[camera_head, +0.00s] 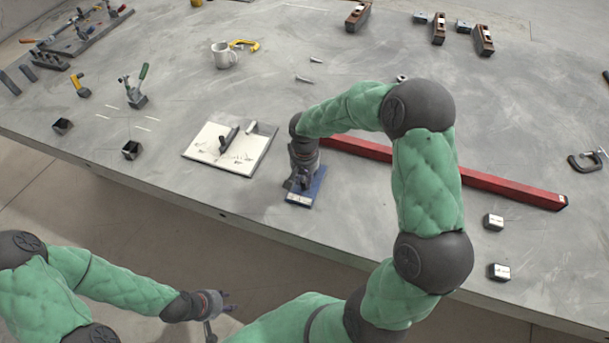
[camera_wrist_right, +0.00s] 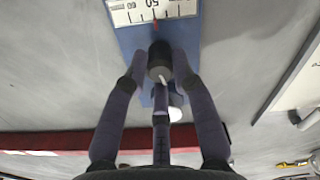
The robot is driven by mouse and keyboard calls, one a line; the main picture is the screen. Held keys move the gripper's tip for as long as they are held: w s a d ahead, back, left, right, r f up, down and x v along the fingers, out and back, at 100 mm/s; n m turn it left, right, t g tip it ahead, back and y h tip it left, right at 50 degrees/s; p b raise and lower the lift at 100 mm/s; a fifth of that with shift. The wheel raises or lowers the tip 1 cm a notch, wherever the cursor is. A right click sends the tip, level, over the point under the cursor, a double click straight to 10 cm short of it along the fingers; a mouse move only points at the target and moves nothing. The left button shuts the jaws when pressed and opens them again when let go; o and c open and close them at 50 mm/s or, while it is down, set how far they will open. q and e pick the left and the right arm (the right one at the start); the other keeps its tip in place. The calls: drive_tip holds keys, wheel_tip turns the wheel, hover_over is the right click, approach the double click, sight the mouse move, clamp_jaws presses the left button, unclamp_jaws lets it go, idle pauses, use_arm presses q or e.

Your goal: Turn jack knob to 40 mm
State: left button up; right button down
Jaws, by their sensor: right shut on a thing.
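The jack positioner has a blue base (camera_head: 320,186) lying near the table's front edge. In the right wrist view its white scale (camera_wrist_right: 180,9) shows the number 50 with a thin red pointer (camera_wrist_right: 155,22) close to it; the fine reading is too small to tell. The dark round jack knob (camera_wrist_right: 160,60) sits between the fingers of my right gripper (camera_wrist_right: 159,68). My right gripper is shut on it, pointing down over the jack in the head view (camera_head: 301,184), where the arm hides the knob. My left gripper (camera_head: 230,301) is open and empty, off the table's front edge.
A long red bar (camera_head: 460,180) lies behind and right of the jack. A white board (camera_head: 205,147) with dark parts lies to its left. Two small blocks (camera_head: 493,222) (camera_head: 499,271) stand at the right front. A mug (camera_head: 224,55) and clamps stand farther back.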

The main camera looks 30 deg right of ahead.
drive_tip(key=n+p, duration=0.2)
drive_tip(key=n, duration=0.2)
drive_tip(key=shift+r+n, duration=0.1)
drive_tip(key=shift+n, duration=0.2)
drive_tip(key=n+p, duration=0.2)
drive_tip(key=n, duration=0.1)
drive_tip(key=shift+n, duration=0.4)
drive_tip(key=n+p, duration=0.2)
drive_tip(key=n, duration=0.2)
drive_tip(key=shift+p, duration=0.3)
drive_tip(key=n+p, duration=0.2)
drive_tip(key=n, duration=0.2)
drive_tip(key=n+p, duration=0.3)
drive_tip(key=n, duration=0.1)
drive_tip(key=shift+n, duration=0.3)
drive_tip(key=n+p, duration=0.2)
drive_tip(key=n, duration=0.1)
drive_tip(key=shift+n, duration=0.3)
drive_tip(key=n+p, duration=0.3)
drive_tip(key=n, duration=0.1)
drive_tip(key=shift+n+p, duration=1.3)
drive_tip(key=shift+n, duration=0.8)
